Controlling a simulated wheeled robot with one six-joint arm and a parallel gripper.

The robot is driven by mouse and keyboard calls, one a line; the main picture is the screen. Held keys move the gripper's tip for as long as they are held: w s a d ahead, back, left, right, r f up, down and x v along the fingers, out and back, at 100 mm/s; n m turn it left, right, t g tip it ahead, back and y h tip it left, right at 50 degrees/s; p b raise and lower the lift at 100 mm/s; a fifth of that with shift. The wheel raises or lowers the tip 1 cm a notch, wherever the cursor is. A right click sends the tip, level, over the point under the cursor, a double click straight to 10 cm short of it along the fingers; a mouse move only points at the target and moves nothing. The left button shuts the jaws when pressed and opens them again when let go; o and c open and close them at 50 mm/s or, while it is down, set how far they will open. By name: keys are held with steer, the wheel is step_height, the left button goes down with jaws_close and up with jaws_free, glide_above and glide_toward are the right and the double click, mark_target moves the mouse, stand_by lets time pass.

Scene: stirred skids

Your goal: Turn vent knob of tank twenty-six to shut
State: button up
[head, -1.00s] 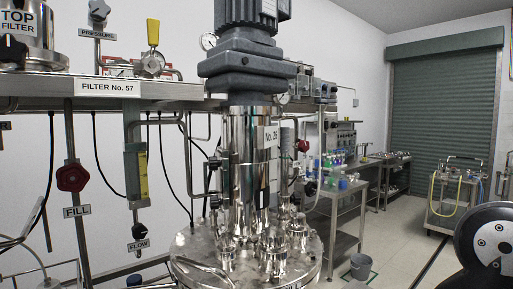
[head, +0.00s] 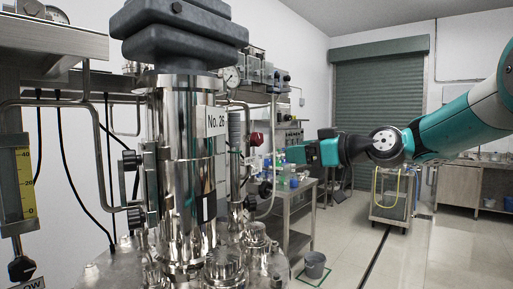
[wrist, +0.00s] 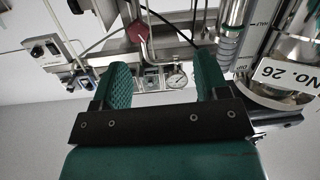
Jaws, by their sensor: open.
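Tank twenty-six (head: 180,175) is a shiny steel vessel with a "No. 26" label (head: 215,121), close in the head view. The label also shows at the right in the wrist view (wrist: 290,75). A red knob (head: 257,139) shows just right of the tank; a red knob also shows in the wrist view (wrist: 137,32), beyond my fingers. Black knobs sit on the tank's left (head: 131,160) and right (head: 265,189). I cannot read which knob is the vent. My teal gripper (wrist: 163,85) is open and empty, right of the tank in the head view (head: 290,154).
Steel pipes and a gauge (head: 232,77) crowd the tank. A steel table (head: 297,210) with bottles stands behind it, with a grey bucket (head: 315,265) on the floor. Floor to the right is open, up to a cart (head: 390,210) by the green shutter.

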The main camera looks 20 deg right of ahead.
mark_target(260, 139)
steer(key=w+d+r+t, duration=0.2)
steer(key=d, duration=0.1)
steer(key=p+x, duration=0.8)
steer(key=x, duration=0.7)
steer(key=shift+w+a+f+p, duration=0.1)
steer(key=shift+w+a+p, duration=0.05)
steer(key=shift+a+p, duration=0.15)
steer(key=shift+w+a+f, duration=0.1)
steer(key=shift+w+a, duration=0.2)
steer(key=shift+w, duration=0.1)
steer(key=c, duration=0.9)
